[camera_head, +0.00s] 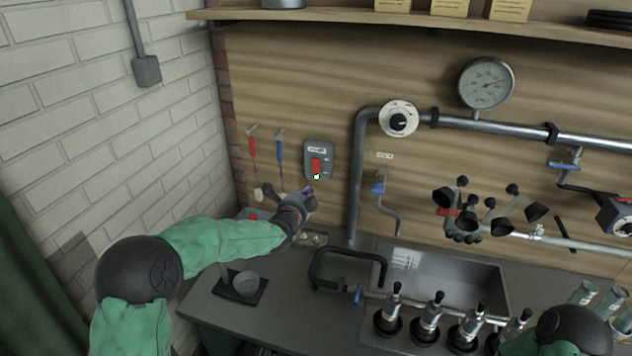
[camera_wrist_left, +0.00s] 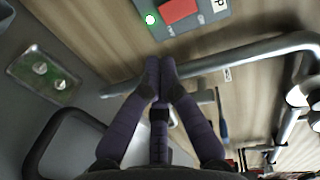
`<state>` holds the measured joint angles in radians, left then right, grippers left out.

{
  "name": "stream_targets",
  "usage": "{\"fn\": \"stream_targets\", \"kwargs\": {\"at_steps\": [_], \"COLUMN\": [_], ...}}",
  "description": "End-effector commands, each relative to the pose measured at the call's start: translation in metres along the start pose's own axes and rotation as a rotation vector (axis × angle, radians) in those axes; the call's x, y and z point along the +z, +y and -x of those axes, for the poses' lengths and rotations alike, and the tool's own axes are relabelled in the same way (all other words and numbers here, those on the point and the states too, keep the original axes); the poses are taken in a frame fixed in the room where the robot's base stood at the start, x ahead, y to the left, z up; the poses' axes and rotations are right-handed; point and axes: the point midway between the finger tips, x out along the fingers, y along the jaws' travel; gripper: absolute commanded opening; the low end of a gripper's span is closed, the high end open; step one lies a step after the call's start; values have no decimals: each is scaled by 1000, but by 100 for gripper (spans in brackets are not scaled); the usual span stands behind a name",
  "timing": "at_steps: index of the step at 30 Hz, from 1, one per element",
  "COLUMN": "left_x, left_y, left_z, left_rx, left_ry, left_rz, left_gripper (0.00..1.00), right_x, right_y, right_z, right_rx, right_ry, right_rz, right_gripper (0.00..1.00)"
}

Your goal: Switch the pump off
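The pump switch is a grey box (camera_head: 319,159) on the wooden wall, with a red rocker (camera_head: 316,165) and a bright green lamp (camera_head: 317,176) below it. In the left wrist view the red rocker (camera_wrist_left: 180,10) and the glowing green lamp (camera_wrist_left: 150,20) are at the top edge, and the box is partly cut off. My left gripper (camera_head: 309,194) is just below the box. In the left wrist view its fingers (camera_wrist_left: 160,66) are together and empty, with tips pointing toward the box and apart from the rocker in the picture. My right gripper is not seen.
A vertical pipe (camera_head: 357,190) with a white dial (camera_head: 398,119) runs right of the box. Red and blue tools (camera_head: 281,150) hang left of it. A steel sink (camera_head: 445,275), black-handled taps (camera_head: 430,315) and a hanging cup cluster (camera_head: 490,210) are to the right.

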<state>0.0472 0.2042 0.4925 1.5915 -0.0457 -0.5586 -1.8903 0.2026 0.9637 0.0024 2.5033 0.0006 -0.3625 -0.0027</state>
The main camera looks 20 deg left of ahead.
Motion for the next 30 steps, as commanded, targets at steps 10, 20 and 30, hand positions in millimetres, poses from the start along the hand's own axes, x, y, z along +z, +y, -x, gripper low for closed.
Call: {"fn": "stream_targets", "kwargs": {"at_steps": [10,20,30], "left_x": [0,0,0], "left_y": [1,0,0], "left_z": [-53,-86,-91], "left_rx": [0,-1,0], "left_ry": [1,1,1], "left_rz": [0,0,0], "left_gripper": [0,0,0], "right_x": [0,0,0], "right_y": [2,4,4], "right_z": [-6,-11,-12], "right_rx": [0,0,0], "right_ry": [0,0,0], "right_rz": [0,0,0], "right_gripper": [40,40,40]}}
